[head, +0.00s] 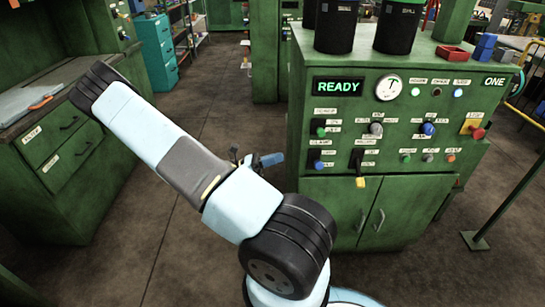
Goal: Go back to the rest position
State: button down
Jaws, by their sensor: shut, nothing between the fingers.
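My arm runs from the bottom centre of the head view up and left to a dark joint near the cabinet on the left. My gripper cannot be made out in this view. No object is seen held by the arm.
A green machine (334,192) with a lit READY display (338,87), knobs and a lever stands right of my arm. Two dark bins (335,27) (397,28) and a red tray (451,55) are on top. A green drawer cabinet (55,190) is left. Floor (130,245) is clear between.

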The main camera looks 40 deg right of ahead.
dwell(0.3)
jog(key=s+a+r+m+t+y, duration=0.1)
jog(key=a+r+m+t+y, duration=0.8)
jog(key=a+r+y, duration=0.6)
jog(key=s+a+r+m+t+y, duration=0.1)
jog(key=s+a+r+t, duration=0.3)
jog(key=r, duration=0.5)
jog(key=s+a+r+m+t+y, duration=0.1)
jog(key=s+a+r+m+t, duration=0.3)
jog(key=a+r, duration=0.3)
jog(key=shift+s+a+r+t+y, duration=0.3)
jog(key=shift+s+r+t, duration=0.1)
jog(key=shift+r, duration=0.7)
jog(key=shift+d, duration=0.1)
